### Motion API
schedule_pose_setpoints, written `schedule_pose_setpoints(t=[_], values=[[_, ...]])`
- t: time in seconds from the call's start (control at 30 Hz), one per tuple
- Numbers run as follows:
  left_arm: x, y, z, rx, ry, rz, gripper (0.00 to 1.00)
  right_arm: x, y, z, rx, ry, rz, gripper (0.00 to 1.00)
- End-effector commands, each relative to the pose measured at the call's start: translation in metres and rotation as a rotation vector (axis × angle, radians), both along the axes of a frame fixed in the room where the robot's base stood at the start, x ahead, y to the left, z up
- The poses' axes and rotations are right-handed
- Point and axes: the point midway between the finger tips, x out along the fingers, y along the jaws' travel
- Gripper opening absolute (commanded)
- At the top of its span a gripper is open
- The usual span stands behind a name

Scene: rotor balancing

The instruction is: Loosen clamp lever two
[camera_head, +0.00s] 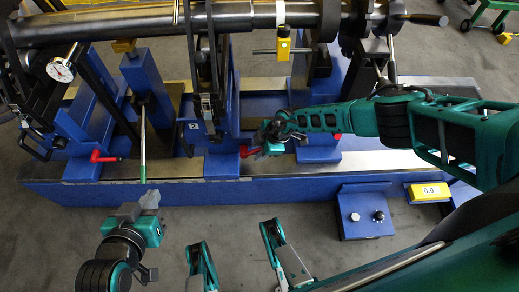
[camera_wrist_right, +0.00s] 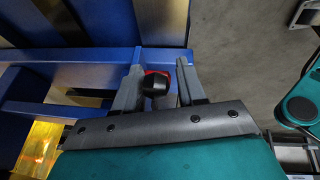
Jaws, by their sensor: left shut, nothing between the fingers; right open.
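A red clamp lever (camera_head: 248,152) sits on the blue base beside the blue pedestal marked 2 (camera_head: 193,127), in the middle of the head view. My right gripper (camera_head: 268,143) is right at this lever, with its fingers open. In the right wrist view the lever's dark end with a red edge (camera_wrist_right: 155,86) shows between the two open fingers (camera_wrist_right: 160,85), closer to the left finger. Whether it touches that finger I cannot tell. My left gripper (camera_head: 149,200) is shut and empty, in front of the base at the lower left.
Other red levers stand at the left (camera_head: 101,156) and right (camera_head: 337,136). A rod with a green handle (camera_head: 142,160) stands above my left gripper. The rotor shaft (camera_head: 130,22) crosses the back. A blue control box (camera_head: 362,226) and yellow display (camera_head: 428,192) are at the right front.

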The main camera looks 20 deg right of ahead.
Motion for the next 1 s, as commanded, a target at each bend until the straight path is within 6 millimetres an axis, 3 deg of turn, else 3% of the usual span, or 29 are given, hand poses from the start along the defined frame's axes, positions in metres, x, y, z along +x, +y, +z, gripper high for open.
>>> schedule_pose_setpoints(t=[0.07, 0.47, 1.0], values=[[0.0004, -0.0002, 0.0007, 0.000, -0.002, 0.000, 0.00, 0.0002, 0.0001, 0.0004, 0.000, 0.000, 0.000, 0.38], [0.0009, 0.0010, -0.0007, 0.005, -0.003, -0.002, 0.00, 0.0001, -0.0002, 0.0003, 0.000, -0.001, 0.000, 0.00], [0.0012, 0.0024, 0.0037, 0.009, -0.005, -0.002, 0.00, 0.0012, -0.0004, 0.0021, -0.012, 0.000, 0.000, 0.00]])
